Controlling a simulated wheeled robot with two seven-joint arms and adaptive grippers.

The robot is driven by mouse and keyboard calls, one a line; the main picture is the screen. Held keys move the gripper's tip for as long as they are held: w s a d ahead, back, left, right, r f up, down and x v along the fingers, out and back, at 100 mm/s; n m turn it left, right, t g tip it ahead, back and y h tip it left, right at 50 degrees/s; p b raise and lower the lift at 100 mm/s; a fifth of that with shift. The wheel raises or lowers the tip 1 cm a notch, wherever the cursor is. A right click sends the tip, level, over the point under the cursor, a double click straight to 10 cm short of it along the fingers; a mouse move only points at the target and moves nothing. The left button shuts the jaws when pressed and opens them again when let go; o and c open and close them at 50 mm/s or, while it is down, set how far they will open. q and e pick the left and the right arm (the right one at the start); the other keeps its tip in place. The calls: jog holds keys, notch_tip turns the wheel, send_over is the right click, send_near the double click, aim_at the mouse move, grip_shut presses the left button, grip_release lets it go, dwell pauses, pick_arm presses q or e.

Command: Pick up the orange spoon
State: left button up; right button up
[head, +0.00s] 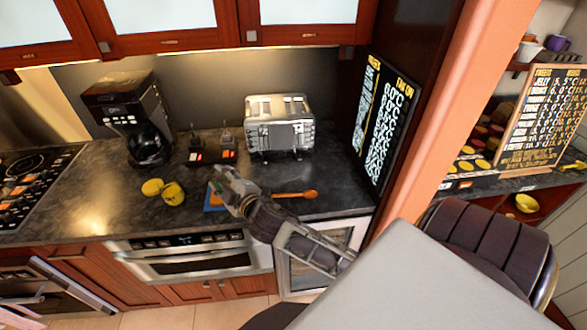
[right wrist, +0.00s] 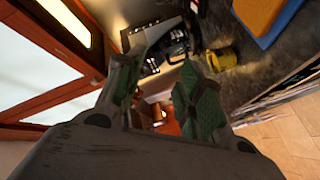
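The orange spoon (head: 308,194) lies on the dark counter (head: 340,180), near its right end, with its bowl toward the right. My right gripper (head: 222,180) is above the counter to the left of the spoon and points away from it, toward the back left. My right forearm reaches up from the lower right, just left of the spoon's handle. In the right wrist view the gripper's green-padded fingers (right wrist: 165,100) stand apart with nothing between them. I cannot make out the spoon in that view. My left gripper does not show.
A blue and orange flat item (head: 213,201) lies below my right gripper. Yellow round containers (head: 173,193) stand left of it. A coffee maker (head: 135,120) and a toaster (head: 280,125) stand at the back. A menu board (head: 382,125) and a pink pillar (head: 437,110) bound the right side.

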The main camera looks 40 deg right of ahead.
jog(key=w+a+r+n+t+y, duration=0.25)
jog(key=a+r+n+y, duration=0.25)
jog(key=r+n, duration=0.25)
jog(key=s+a+r+n+g+y, duration=0.3)
jog(key=a+n+g+y, duration=0.55)
jog(key=n, duration=0.75)
jog(key=d+f+n+g+h, duration=0.35)
jog(key=d+f+n, duration=0.2)
jog(key=f, duration=0.25)
jog(key=d+f+n+g+h, duration=0.2)
jog(key=d+f+n+g, duration=0.3)
jog(key=f+n, duration=0.15)
jog(key=s+d+g+h, duration=0.1)
jog(key=d+h, duration=0.7)
jog(key=d, duration=1.4)
jog(key=shift+s+d+f+g, duration=0.2)
jog(key=shift+s+g, duration=0.2)
jog(key=shift+g, duration=0.25)
